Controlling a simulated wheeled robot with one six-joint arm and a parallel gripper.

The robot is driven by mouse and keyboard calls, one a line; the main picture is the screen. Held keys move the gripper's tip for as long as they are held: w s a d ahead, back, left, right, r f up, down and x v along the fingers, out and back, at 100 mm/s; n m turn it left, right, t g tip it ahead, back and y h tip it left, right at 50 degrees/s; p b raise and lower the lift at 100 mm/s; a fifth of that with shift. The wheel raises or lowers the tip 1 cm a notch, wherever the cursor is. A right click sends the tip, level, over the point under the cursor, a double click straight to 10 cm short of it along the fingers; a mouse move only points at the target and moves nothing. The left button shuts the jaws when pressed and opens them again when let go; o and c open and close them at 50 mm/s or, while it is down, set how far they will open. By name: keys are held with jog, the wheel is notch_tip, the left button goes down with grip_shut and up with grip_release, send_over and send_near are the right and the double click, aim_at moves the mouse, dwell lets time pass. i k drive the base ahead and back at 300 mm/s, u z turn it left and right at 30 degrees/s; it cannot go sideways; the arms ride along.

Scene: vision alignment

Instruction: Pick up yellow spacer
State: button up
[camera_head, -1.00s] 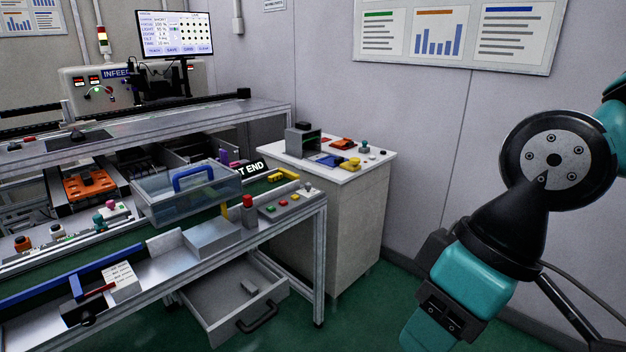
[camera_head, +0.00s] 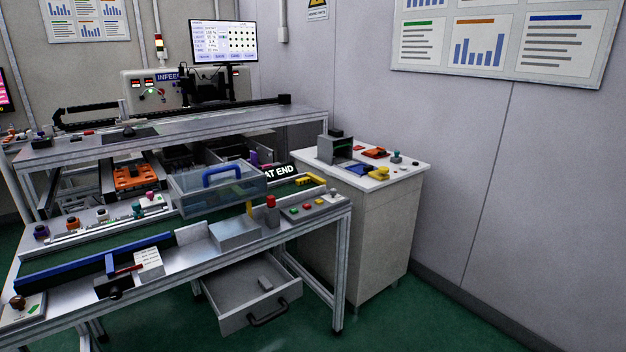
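A small yellow piece (camera_head: 378,173) lies on the white top of the side cabinet (camera_head: 405,168), close to its front edge. Another yellow piece (camera_head: 309,180) lies at the right end of the green belt on the bench, by the "AT END" sign. A thin yellow upright piece (camera_head: 249,208) stands beside the clear bin. I cannot tell for sure which of these is the spacer. My gripper is out of view.
The cabinet top also holds a grey open box (camera_head: 335,149), a blue piece (camera_head: 358,170) and red parts (camera_head: 374,153). A clear bin with a blue handle (camera_head: 218,190) stands on the bench. An open drawer (camera_head: 252,292) juts out below. Green floor (camera_head: 410,310) is clear at the right.

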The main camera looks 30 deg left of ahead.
aim_at(305, 180)
jog(key=u, duration=0.05)
jog(key=i, duration=1.55)
jog(key=u, duration=0.4)
jog(key=i, duration=0.9)
jog(key=u, duration=1.5)
jog(key=i, duration=0.75)
jog(key=u, duration=0.9)
jog(key=i, duration=0.2)
jog(key=u, duration=0.25)
